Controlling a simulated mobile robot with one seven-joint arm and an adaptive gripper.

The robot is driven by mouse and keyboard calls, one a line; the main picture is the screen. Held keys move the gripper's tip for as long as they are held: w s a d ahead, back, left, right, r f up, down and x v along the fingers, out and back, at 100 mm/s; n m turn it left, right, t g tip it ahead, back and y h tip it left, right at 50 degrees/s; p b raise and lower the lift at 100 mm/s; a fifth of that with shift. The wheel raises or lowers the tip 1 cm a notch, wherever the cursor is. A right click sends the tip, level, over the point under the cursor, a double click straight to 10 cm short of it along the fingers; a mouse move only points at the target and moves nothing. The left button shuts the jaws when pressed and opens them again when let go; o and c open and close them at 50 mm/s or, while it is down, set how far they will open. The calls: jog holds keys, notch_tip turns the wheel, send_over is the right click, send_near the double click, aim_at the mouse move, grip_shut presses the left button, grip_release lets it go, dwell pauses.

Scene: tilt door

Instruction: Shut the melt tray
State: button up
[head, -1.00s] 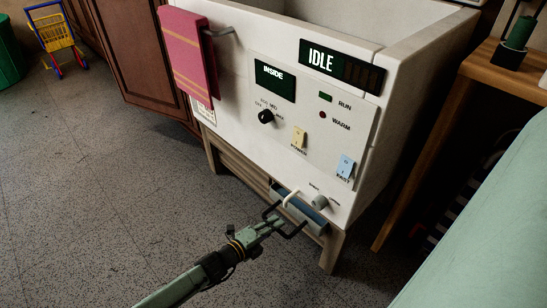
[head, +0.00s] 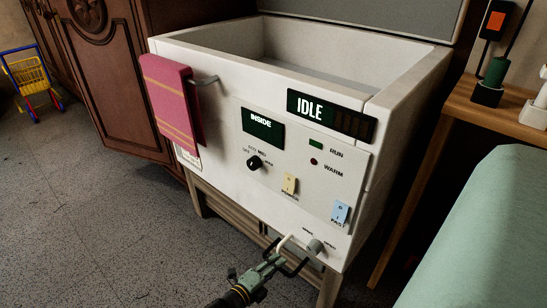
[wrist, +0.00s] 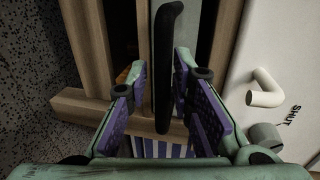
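The melt tray is low on the front of the white machine (head: 225,115), by the white lever (head: 288,242) and grey knob (head: 314,246). Its body is largely hidden behind my gripper (head: 279,260) in the head view, so its tilt cannot be told. A black bar handle (wrist: 167,70) with a bent end shows in the wrist view. My gripper (wrist: 165,110) is open there, with purple pads either side of the bar and apparently clear of it. The lever (wrist: 264,90) and knob (wrist: 265,136), marked SHUT, are at right.
Wooden legs (head: 328,285) and slats support the machine. A pink towel (head: 168,100) hangs at its left front. A wooden side table (head: 455,105) and a pale green surface (head: 480,235) stand at right.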

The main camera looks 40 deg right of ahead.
jog(key=shift+o, duration=0.8)
jog(key=v, duration=1.2)
jog(key=shift+s, duration=0.1)
